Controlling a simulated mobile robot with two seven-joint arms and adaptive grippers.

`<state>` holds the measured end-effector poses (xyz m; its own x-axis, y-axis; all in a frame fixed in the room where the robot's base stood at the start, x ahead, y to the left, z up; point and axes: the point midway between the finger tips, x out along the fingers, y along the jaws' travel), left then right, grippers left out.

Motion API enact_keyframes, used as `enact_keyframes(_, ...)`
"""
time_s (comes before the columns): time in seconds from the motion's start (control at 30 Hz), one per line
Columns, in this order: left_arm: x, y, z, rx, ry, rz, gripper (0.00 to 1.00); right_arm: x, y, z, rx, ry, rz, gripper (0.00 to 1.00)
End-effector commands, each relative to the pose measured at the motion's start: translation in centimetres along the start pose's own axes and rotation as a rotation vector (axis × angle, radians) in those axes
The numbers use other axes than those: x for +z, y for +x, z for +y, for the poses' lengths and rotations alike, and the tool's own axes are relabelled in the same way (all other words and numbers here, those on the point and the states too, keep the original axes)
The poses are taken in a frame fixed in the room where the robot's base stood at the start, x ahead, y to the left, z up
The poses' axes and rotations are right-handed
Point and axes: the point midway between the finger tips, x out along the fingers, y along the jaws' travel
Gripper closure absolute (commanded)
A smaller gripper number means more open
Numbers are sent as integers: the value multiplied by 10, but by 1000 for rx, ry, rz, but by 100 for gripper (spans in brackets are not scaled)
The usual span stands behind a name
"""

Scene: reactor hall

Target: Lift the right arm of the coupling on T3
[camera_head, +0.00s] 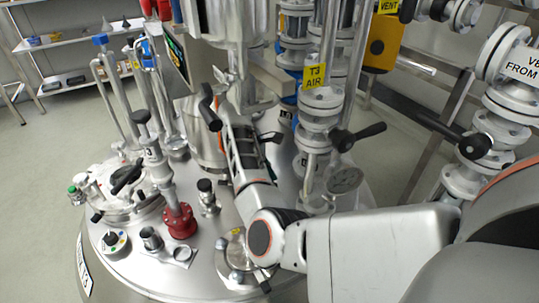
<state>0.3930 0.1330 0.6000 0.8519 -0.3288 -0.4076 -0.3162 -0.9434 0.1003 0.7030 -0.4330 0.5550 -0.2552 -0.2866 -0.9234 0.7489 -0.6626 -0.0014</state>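The round steel lid of the T3 vessel (110,265) fills the middle of the head view, with a "T3" plate on its lower left side. A steel fitting (207,148) stands towards the back of the lid, with a black lever (209,108) at its upper part. I take this for the coupling, but cannot be sure. My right gripper (236,137) reaches in from the right and points away from me, close beside the fitting on its right. Its fingers partly hide the fitting, and contact with the lever cannot be told. My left gripper is out of view.
A pipe with a yellow "T3 AIR" label (314,77) and a black valve handle (358,135) stand right of my gripper. A red-based fitting (180,220) and several small ports crowd the lid's left. Shelves (75,50) stand at the back left; the left floor is clear.

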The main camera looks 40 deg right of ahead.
Motion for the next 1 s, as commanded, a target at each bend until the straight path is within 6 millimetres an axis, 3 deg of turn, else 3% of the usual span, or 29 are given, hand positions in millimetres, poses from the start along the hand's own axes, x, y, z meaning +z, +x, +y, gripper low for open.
enact_keyframes(0.23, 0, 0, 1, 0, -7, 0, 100, 0, -1, 0, 2, 1, 2, 69)
enact_keyframes(0.33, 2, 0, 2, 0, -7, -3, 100, 0, -1, 0, 2, 1, 2, 95)
enact_keyframes(0.37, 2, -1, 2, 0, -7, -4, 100, 0, -1, 0, 2, 1, 2, 100)
enact_keyframes(0.63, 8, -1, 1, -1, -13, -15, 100, -1, -1, 0, 0, -2, -28, 100)
enact_keyframes(1.0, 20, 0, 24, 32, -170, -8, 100, -3, -9, 0, -4, -4, -296, 100)
